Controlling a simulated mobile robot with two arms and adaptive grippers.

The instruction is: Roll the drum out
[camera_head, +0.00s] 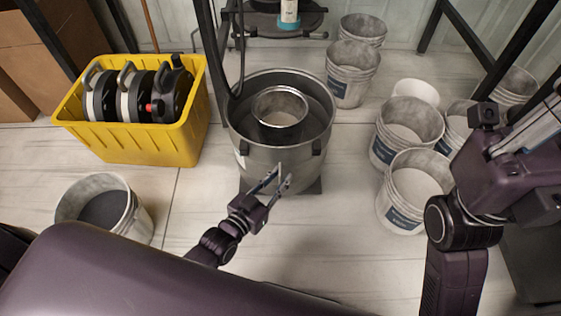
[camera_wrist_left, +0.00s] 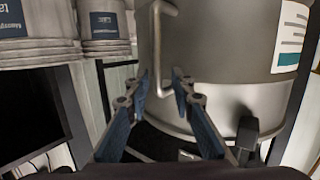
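A grey metal drum (camera_head: 255,157) stands upright on a dark base (camera_head: 312,187) in the middle of the floor. It is open at the top, with a smaller metal cylinder (camera_head: 280,106) inside. My left gripper (camera_head: 277,179) is at the drum's near side with its fingers apart. In the left wrist view, the open fingers (camera_wrist_left: 163,82) point at the drum wall (camera_wrist_left: 215,50), around the lower end of a bent metal handle (camera_wrist_left: 158,45). I cannot tell whether they touch it. My right arm is at the right edge; its fingers are not clear.
A yellow crate (camera_head: 135,145) with several black-and-white reels stands left of the drum. A grey bucket (camera_head: 130,217) is at lower left. Several white buckets (camera_head: 400,217) stand to the right, and more at the back. Dark frame posts flank the drum. Floor in front is mostly clear.

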